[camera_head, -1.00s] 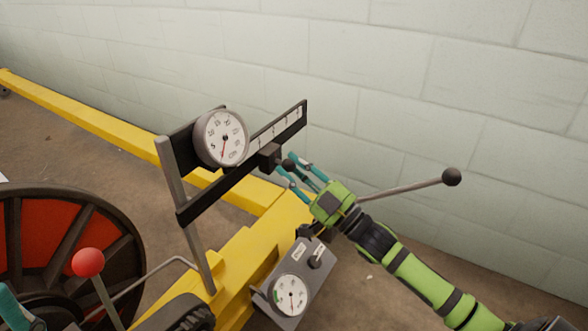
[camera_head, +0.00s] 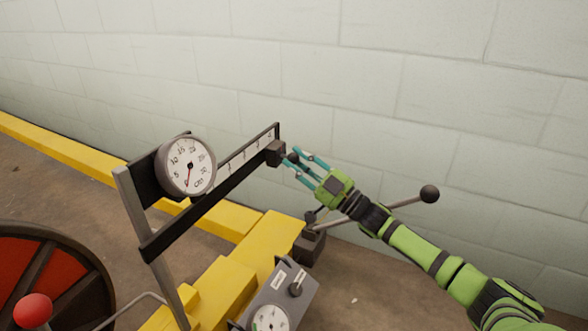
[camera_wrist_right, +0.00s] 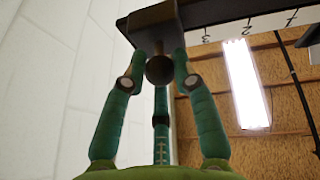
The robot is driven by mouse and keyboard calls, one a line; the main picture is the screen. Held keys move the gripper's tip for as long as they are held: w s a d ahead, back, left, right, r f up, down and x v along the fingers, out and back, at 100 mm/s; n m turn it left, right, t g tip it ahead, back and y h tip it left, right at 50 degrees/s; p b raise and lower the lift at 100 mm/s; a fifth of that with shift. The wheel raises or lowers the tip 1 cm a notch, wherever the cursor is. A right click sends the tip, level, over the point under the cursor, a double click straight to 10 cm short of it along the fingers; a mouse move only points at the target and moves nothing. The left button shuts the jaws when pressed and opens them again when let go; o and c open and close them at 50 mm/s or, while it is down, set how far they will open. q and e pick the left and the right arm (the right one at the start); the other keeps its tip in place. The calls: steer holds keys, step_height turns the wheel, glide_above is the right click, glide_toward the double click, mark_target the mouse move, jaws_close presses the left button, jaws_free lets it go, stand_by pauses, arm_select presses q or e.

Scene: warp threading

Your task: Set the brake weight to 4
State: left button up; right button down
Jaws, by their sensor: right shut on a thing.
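The brake weight (camera_head: 275,153) is a dark block with a round knob on a slotted dark beam (camera_head: 205,208) with a pale numbered scale (camera_head: 245,152). The weight is near the beam's far right end. My right gripper (camera_head: 293,160) reaches it from the right with teal fingers closed around the knob. In the right wrist view, the weight (camera_wrist_right: 152,27) sits above the fingers of the right gripper (camera_wrist_right: 159,74), with the knob between them. The marks 3, 2 and 1 show to its right; the weight hides whatever mark is behind it. My left gripper is not in view.
A round dial gauge (camera_head: 187,166) is fixed at the beam's left part. Below are a yellow frame (camera_head: 232,275), a grey box with a dial (camera_head: 280,300) and a ball-ended lever (camera_head: 429,194). A red knob (camera_head: 33,311) is lower left. The block wall (camera_head: 400,80) stands behind.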

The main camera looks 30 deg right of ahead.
steer(key=shift+w+d+r, duration=0.1)
steer(key=shift+d+r, duration=0.05)
steer(key=shift+d, duration=0.1)
steer(key=c, duration=1)
jaws_free()
steer(key=v, duration=1.2)
steer(key=shift+a, duration=0.1)
